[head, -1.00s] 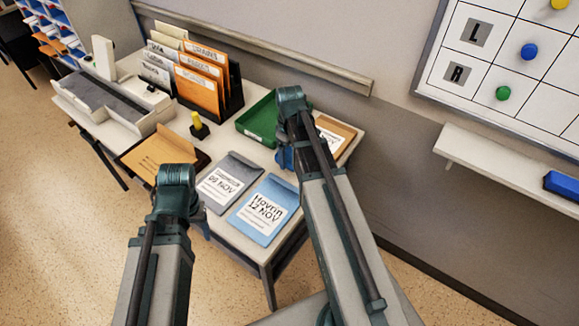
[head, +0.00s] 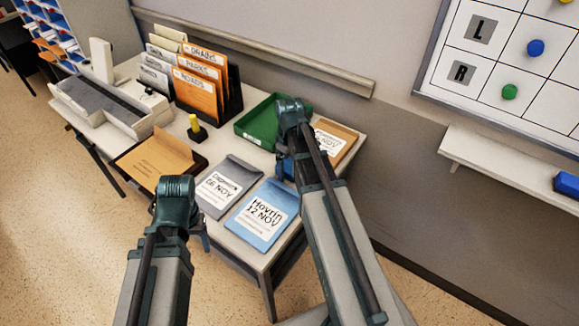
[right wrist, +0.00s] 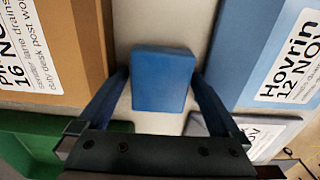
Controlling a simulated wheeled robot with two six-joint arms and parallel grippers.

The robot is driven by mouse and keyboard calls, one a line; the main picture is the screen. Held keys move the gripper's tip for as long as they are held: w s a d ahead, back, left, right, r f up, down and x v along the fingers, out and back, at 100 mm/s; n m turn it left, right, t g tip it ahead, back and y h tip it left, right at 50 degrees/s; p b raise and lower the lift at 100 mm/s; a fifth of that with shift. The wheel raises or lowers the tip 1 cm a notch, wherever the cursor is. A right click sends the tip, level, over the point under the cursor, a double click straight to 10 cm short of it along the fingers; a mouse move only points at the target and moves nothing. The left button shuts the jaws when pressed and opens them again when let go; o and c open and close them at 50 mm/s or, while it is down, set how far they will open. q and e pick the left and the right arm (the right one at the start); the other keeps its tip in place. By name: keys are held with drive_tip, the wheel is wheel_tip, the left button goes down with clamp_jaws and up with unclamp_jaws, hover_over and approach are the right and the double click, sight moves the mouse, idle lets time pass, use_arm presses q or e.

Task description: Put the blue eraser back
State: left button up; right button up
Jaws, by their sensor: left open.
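The blue eraser (right wrist: 160,80), a plain blue block, sits between the fingertips of my right gripper (right wrist: 160,85) in the right wrist view. Both fingers appear to touch its sides. In the head view my right gripper (head: 286,165) points down over the table between the green tray and the blue folder, mostly behind its own arm. Whether the eraser touches the table is hard to tell. Another blue block (head: 567,184) lies on the ledge (head: 500,160) under the whiteboard. My left gripper (head: 204,238) is open, low by the table's front edge, largely hidden by its wrist.
The table holds a blue folder (head: 262,232), a grey folder (head: 215,198), an orange-brown envelope (head: 338,150), a green tray (head: 250,128), a folder rack (head: 235,95) and a yellow-topped stamp (head: 195,127). The whiteboard (head: 545,105) hangs at right. The ledge's left part is bare.

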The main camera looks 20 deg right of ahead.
sight(289, 165)
drive_tip(key=shift+r, duration=0.1)
wheel_tip(289, 165, up, 12)
drive_tip(key=p, duration=1.3)
drive_tip(key=s+a+m, duration=0.1)
drive_tip(key=s+a, duration=0.6)
drive_tip(key=a, duration=0.4)
drive_tip(key=s+a+m+h, duration=0.1)
drive_tip(key=s+a, duration=0.6)
drive_tip(key=a, duration=0.3)
drive_tip(key=shift+s+a+r+b, duration=0.15)
drive_tip(key=shift+s+a+b, duration=0.2)
drive_tip(key=shift+a, duration=0.05)
